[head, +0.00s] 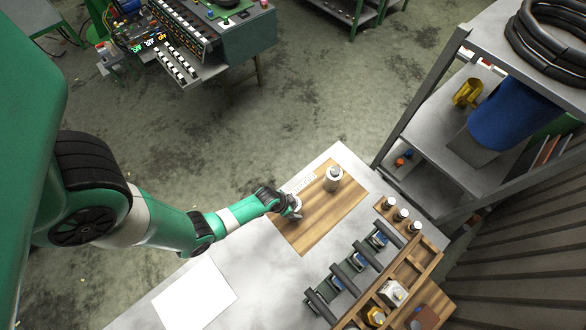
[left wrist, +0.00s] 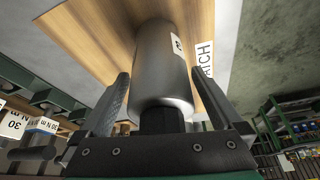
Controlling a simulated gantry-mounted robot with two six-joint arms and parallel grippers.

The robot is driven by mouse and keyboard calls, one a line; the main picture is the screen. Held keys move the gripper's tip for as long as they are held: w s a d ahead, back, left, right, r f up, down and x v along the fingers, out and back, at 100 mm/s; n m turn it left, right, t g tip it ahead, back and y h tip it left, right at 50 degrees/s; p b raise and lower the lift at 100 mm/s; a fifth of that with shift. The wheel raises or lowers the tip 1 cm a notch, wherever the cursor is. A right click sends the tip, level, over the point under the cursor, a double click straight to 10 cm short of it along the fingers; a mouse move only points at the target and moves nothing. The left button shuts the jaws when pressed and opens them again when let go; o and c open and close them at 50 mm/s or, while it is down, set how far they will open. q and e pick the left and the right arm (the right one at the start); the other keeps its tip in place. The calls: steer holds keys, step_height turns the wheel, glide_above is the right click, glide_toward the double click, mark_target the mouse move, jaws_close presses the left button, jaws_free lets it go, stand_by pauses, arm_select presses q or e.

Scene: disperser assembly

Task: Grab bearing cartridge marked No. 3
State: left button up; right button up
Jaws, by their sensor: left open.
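A grey metal cylinder (head: 333,178) with a knob on top stands upright on the wooden board (head: 310,222). A similar grey cylinder, probably the same one, shows large in the left wrist view (left wrist: 162,70) with a white label (left wrist: 178,44); its mark is not clearly readable. My left gripper (head: 294,208) is open over the board, to the left of and nearer than the cylinder in the head view. In the left wrist view its two fingers (left wrist: 162,108) show on either side of the cylinder; contact cannot be told. My right gripper is not in view.
Several small parts stand in the wooden rack (head: 418,262) at the right. Dark clamp-like tools (head: 352,272) lie beside it. A white sheet (head: 195,293) lies at the front left. A metal shelf (head: 440,135) stands behind the table's right side.

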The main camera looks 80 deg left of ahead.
arm_select(q)
jaws_close()
steer(key=shift+w, duration=0.1)
stand_by(0.4)
steer(key=shift+r, duration=0.1)
step_height(320, 180, up, 10)
steer(key=p, duration=0.5)
steer(key=shift+p, duration=0.35)
